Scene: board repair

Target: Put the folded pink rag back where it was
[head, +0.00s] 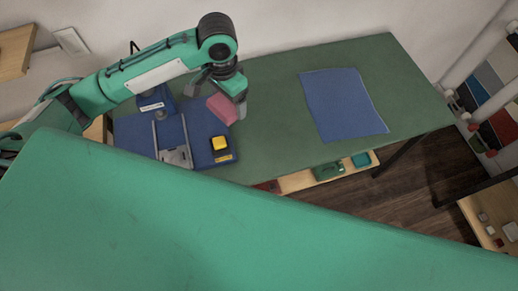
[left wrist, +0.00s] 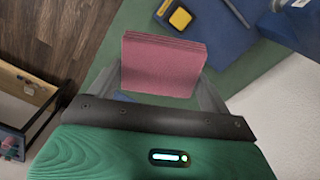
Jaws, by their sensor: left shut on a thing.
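The folded pink rag (head: 221,109) is between the fingers of my left gripper (head: 219,99), above the green table (head: 272,118) near the right side of the blue fixture. In the left wrist view the rag (left wrist: 163,65) shows as a layered pink block, with a grey finger of the left gripper (left wrist: 161,80) on each side. The left gripper is shut on it. The rag appears held above the tabletop; its exact height is hard to tell. My right gripper is not in view.
A blue fixture (head: 200,126) with metal parts and a yellow block (head: 219,143) stands at the table's left. A flat blue mat (head: 342,105) lies at the right. Bare green tabletop lies between them. A low shelf (head: 298,181) holds small items underneath.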

